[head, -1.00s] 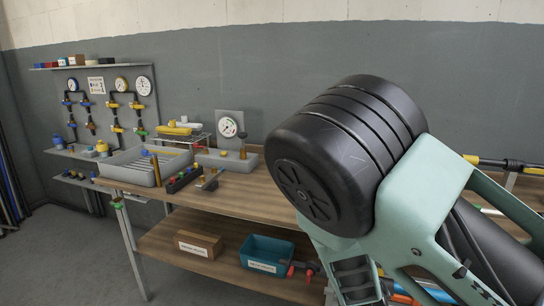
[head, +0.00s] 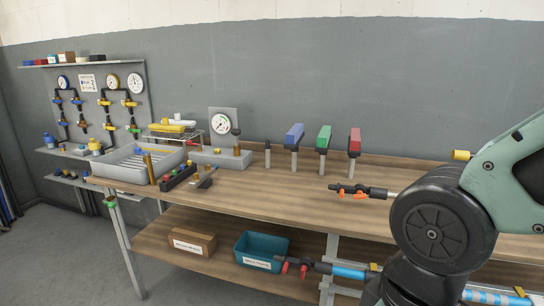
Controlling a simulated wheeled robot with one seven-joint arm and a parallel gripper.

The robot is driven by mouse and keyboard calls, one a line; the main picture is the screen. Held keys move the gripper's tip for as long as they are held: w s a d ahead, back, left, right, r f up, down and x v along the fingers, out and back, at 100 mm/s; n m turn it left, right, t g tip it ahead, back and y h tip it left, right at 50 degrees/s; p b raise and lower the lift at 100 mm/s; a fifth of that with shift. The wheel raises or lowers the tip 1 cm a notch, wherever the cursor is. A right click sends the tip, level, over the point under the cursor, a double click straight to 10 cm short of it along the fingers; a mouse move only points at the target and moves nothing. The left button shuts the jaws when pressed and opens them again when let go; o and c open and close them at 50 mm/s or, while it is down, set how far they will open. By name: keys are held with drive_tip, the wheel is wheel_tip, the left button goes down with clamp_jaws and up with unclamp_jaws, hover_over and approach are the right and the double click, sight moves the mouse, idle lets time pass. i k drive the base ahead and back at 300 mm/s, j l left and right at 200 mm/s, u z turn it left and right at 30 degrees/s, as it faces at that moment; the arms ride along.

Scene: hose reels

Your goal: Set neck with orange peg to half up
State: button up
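A dark pipe fitting (head: 357,190) lies level over the workbench, right of centre, with a bare metal pipe running right from it behind my arm. Small orange parts (head: 359,196) hang from its underside; I cannot tell whether one is the peg of the neck, or how a neck is set. My arm's black joint and pale green link fill the lower right and hide what lies behind them. My gripper is outside the view.
On the workbench (head: 240,198) stand blue (head: 294,135), green (head: 324,138) and red (head: 355,142) headed posts, a gauge (head: 221,124) and a grey tray (head: 112,165). Below are a teal bin (head: 262,248) and a blue pipe (head: 348,272) with red handles. The bench middle is clear.

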sight(342, 189)
drive_tip(key=i+j+u, duration=0.15)
drive_tip(key=i, duration=0.25)
drive_tip(key=i+j+u, duration=0.15)
drive_tip(key=i+j, duration=0.15)
drive_tip(key=i+j+u, duration=0.1)
drive_tip(key=i+j, duration=0.15)
